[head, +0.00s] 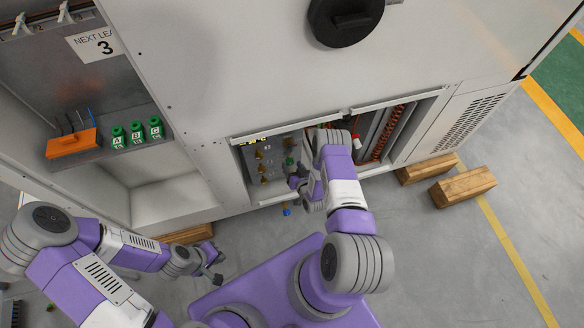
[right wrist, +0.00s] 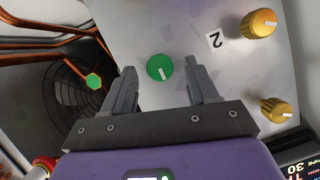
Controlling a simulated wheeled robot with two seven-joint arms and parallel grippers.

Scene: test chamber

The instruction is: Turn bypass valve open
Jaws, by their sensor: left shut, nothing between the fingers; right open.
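A round green knob (right wrist: 160,67) with a white pointer line sits on the grey panel (right wrist: 185,30) in the right wrist view. My open right gripper (right wrist: 162,75) has its fingers on either side of this knob; I cannot tell whether they touch it. A green hexagonal piece (right wrist: 94,81) is left of the gripper, by copper pipes. No label reading "bypass" is legible. In the head view my right arm reaches into the cabinet's lower opening, with its gripper (head: 298,183) partly hidden. My left gripper (head: 213,277) is shut and empty, low over the floor outside the cabinet.
A round fan grille (right wrist: 70,95) is at left. In the head view, a red coil (head: 388,133) is inside the opening, and wooden blocks (head: 463,187) lie on the floor.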

